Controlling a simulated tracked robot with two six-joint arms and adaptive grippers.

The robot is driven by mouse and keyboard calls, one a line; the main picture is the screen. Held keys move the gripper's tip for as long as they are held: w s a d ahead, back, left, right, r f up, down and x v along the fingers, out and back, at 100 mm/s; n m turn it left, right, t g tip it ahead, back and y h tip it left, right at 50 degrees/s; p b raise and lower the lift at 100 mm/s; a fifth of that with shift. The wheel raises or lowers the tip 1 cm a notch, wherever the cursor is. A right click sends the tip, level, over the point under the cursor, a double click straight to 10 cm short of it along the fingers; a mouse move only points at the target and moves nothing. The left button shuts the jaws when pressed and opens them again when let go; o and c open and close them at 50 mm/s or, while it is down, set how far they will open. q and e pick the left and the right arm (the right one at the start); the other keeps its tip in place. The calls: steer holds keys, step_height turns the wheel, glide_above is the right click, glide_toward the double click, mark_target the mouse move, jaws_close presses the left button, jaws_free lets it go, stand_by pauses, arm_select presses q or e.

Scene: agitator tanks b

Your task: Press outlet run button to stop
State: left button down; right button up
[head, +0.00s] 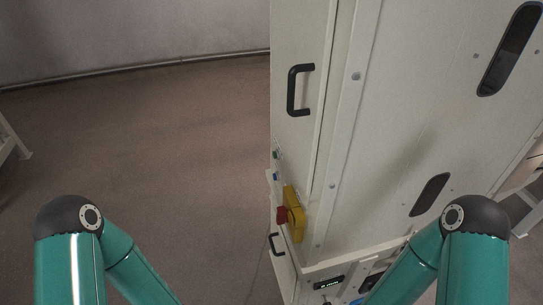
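A tall pale cabinet stands at the right; its side face (300,150) carries small green (276,155) and blue (276,177) controls at its left edge. Below them a red knob (282,215) sits on a yellow plate (294,214). At the bottom edge a small display (329,282) and a blue part (357,301) show on a panel, partly hidden by my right arm. I cannot tell which control is the outlet run button. Both my arms reach down out of the picture, and neither gripper shows.
Two black handles, upper (293,90) and lower (275,244), stick out from the cabinet. The brown floor (140,140) at the left is clear up to a pipe (130,70) along the wall. A pale frame leg (14,140) stands at the far left.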

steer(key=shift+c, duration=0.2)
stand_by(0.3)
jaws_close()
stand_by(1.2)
